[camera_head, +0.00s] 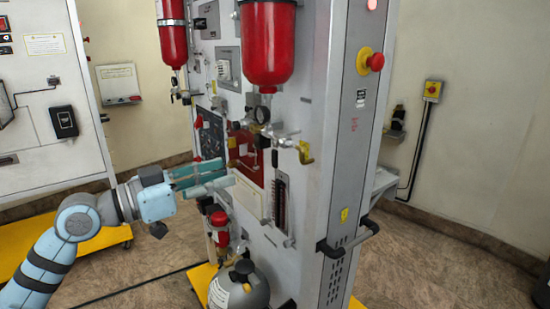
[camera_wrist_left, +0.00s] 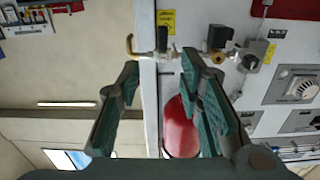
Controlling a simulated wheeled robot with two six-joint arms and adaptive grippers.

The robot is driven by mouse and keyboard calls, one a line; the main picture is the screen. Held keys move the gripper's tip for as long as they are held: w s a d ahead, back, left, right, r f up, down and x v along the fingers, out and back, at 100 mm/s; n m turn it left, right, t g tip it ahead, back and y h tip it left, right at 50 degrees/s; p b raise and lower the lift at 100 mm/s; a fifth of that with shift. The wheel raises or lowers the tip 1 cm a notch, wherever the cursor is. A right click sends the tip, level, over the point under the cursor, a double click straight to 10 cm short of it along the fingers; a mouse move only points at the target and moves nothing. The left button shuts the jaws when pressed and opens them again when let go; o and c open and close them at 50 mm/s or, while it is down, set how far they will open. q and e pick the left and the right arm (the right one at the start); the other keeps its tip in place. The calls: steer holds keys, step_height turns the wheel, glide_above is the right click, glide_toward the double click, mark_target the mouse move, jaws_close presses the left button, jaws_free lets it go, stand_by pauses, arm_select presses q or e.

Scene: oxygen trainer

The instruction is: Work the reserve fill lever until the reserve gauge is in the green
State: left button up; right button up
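My left gripper (camera_head: 226,176) is in front of the cabinet's front face, below and left of the lever. Its teal fingers are apart with nothing between them. My right gripper is out of view.
A large red cylinder (camera_head: 267,42) hangs above the fittings. A grey tank (camera_head: 240,290) stands low before the cabinet. A red emergency button (camera_head: 376,61) and a black handle (camera_head: 348,240) jut from the cabinet's side. Open floor lies to the right.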

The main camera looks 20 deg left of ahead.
mark_target(273, 161)
arm_select(q)
steer(key=p+x, duration=0.3)
steer(key=x, duration=1.1)
steer(key=shift+w+a, duration=0.1)
steer(key=shift+a, duration=0.1)
steer(key=shift+f, duration=0.1)
steer(key=shift+w, duration=0.1)
jaws_close()
